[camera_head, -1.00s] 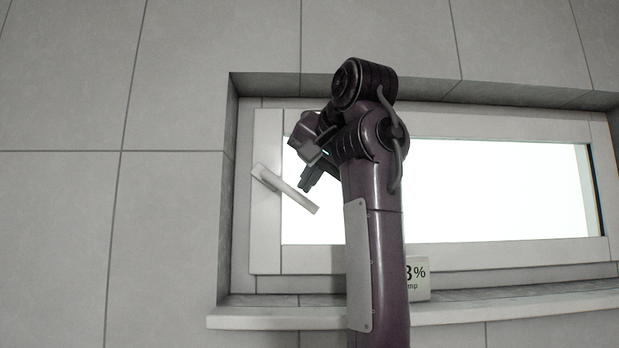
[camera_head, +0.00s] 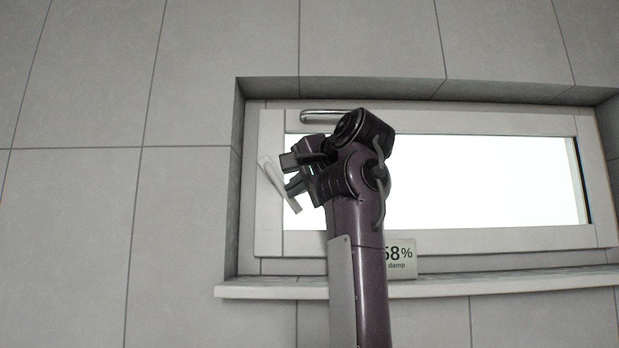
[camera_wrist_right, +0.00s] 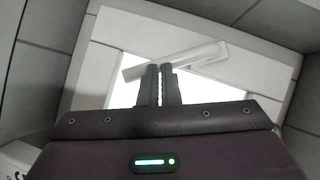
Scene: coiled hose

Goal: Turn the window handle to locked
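The white window handle (camera_head: 278,183) sits on the left side of the window frame and slants down to the right, steeply. My right gripper (camera_head: 289,187) is just right of the handle's lower part, its arm rising in front of the window. In the right wrist view the handle (camera_wrist_right: 175,62) crosses just beyond the fingertips of the right gripper (camera_wrist_right: 160,68). The fingers are together with nothing seen between them. I cannot tell whether they touch the handle. My left gripper is not in view.
The window frame (camera_head: 270,235) is set in a tiled recess. A chrome bar (camera_head: 330,117) is at its top left. A small sign (camera_head: 402,262) reading "58% damp" stands on the sill (camera_head: 250,290), partly behind my arm. The wall left of the window is clear.

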